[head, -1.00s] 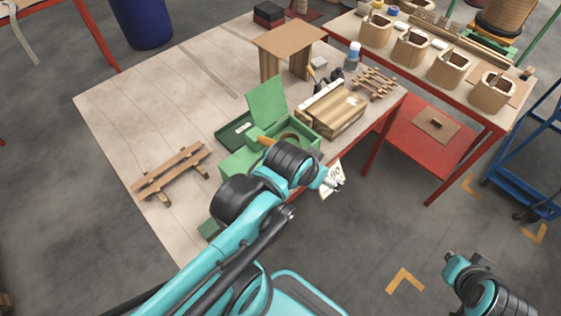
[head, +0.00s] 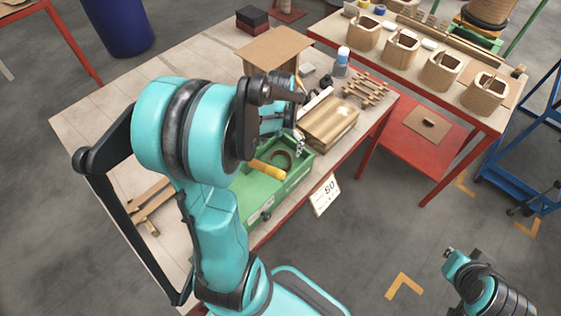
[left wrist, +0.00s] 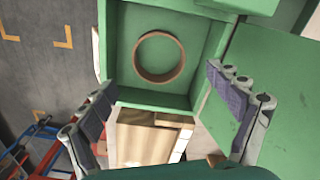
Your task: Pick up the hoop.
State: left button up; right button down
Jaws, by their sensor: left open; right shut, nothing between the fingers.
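The hoop is a brown ring (left wrist: 157,79) lying flat on the floor of an open green box compartment. In the head view the hoop (head: 291,158) is partly hidden by my left arm. My left gripper (left wrist: 162,82) is open, its two fingers spread wide on either side of the view, with the hoop ahead between them and apart from both. In the head view the left gripper (head: 299,142) is mostly hidden by its own wrist, above the box. My right gripper (head: 449,254) is shut and empty at the lower right, over the floor, far from the hoop.
The green box (head: 258,205) stands at the table's front edge, with a yellow handle (head: 267,169) beside the hoop. A cardboard stand (head: 275,46) is behind. Wooden rails (head: 150,205) lie at left.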

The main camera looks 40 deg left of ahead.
pick_arm(q)
notch_tip(320, 180, down, 6)
jog(key=shift+d+r+b, duration=0.1)
jog(key=shift+b, duration=1.1)
jog(key=shift+s+r, duration=0.1)
jog(key=shift+c, duration=0.2)
jog(key=c, duration=1)
